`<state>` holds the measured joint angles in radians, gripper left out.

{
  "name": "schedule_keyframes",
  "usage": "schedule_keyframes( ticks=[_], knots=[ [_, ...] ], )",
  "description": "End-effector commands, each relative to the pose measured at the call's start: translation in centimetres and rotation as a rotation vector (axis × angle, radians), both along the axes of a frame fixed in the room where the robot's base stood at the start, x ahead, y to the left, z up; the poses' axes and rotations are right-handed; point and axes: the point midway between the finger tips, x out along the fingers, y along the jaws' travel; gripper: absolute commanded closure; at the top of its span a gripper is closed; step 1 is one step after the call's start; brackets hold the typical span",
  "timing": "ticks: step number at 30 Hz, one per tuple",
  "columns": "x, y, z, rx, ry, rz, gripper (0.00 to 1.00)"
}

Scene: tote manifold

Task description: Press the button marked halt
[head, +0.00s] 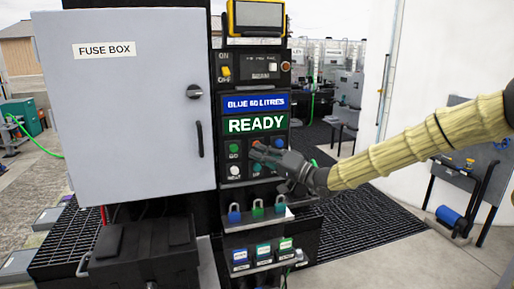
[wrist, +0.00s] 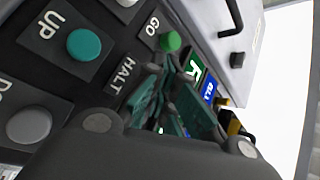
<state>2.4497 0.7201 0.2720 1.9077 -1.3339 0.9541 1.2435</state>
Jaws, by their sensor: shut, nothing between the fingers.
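The button panel (head: 245,185) stands right of the fuse box in the head view. The HALT label (wrist: 122,77) shows in the wrist view beside my gripper (wrist: 170,90). The button that goes with this label is hidden behind the fingers there. In the head view a small reddish spot (head: 256,143) shows just above my gripper (head: 258,152), next to the green GO button (head: 234,148). My gripper is shut and empty, its tips close in front of the panel. I cannot tell whether they touch it.
In the wrist view the GO button (wrist: 171,41), the teal UP button (wrist: 83,44) and a grey button (wrist: 30,125) lie close around. A green READY sign (head: 256,124) is above. Padlocks (head: 257,209) hang on a shelf below. The fuse box (head: 130,100) juts out at left.

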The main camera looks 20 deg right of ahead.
Motion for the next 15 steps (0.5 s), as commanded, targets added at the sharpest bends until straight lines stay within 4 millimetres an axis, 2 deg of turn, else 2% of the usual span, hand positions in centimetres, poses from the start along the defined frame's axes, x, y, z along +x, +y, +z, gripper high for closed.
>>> schedule_keyframes(
  ticks=[15],
  knots=[
    [-1.9,-0.1,0.0,0.000,0.000,0.000,1.00]
  ],
)
